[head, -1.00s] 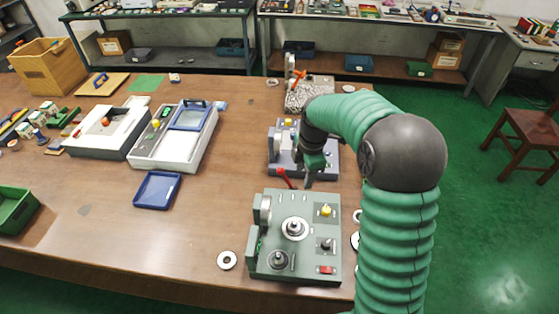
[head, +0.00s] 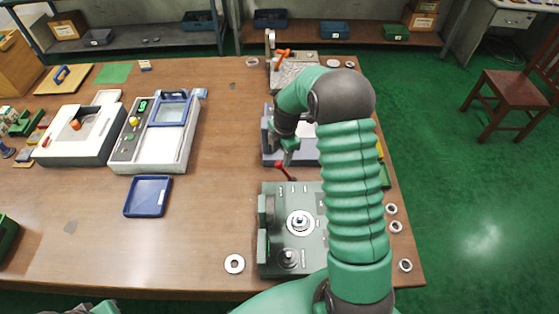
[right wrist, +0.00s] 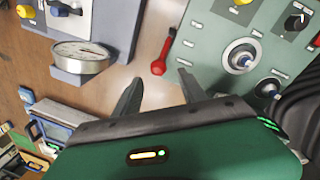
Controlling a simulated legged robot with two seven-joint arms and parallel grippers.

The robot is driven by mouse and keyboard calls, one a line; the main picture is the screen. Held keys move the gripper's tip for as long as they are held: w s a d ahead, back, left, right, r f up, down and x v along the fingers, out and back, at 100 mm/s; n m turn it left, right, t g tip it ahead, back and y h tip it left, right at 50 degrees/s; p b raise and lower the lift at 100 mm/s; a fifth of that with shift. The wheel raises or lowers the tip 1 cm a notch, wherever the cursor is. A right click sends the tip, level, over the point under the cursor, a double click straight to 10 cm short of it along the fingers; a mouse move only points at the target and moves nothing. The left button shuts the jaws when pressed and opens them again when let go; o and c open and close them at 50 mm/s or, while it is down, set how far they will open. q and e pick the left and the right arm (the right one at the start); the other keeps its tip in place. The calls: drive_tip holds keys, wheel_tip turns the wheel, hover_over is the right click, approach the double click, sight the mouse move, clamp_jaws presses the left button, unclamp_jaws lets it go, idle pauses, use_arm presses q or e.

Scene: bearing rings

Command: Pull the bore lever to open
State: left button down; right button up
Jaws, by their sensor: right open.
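The red lever (head: 283,171) stands at the far left corner of the grey-green machine (head: 291,203). In the right wrist view the lever (right wrist: 165,47) shows a rounded red knob, and the machine (right wrist: 205,45) is beside it. My right gripper (head: 289,160) is just beyond the lever in the head view, partly hidden by my own arm. In the right wrist view the open fingers (right wrist: 158,80) point at the lever, with the knob just ahead of the gap and nothing held. My left gripper's fingers do not show.
A grey-blue device (head: 268,150) with a round gauge (right wrist: 80,57) stands behind the machine, close to my gripper. A metal ring (head: 234,264) lies left of the machine; several rings lie right. A blue tray (head: 148,196) is left, with bare table between.

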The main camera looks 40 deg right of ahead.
sight(279, 162)
drive_tip(key=f, duration=0.2)
drive_tip(key=w+f, duration=0.1)
drive_tip(key=f, duration=0.2)
drive_tip(key=shift+w+f+p, duration=0.3)
drive_tip(key=shift+f+p, duration=0.05)
drive_tip(key=shift+f, duration=0.05)
drive_tip(key=shift+s+d+f, duration=0.1)
drive_tip(key=shift+f, duration=0.15)
drive_tip(key=shift+s, duration=0.2)
drive_tip(key=shift+w+f, duration=0.15)
drive_tip(key=shift+w, duration=0.05)
drive_tip(key=c, duration=0.6)
clamp_jaws()
drive_tip(key=shift+w+d+r, duration=0.1)
drive_tip(key=shift+d+r, duration=0.05)
drive_tip(key=shift+r, duration=0.1)
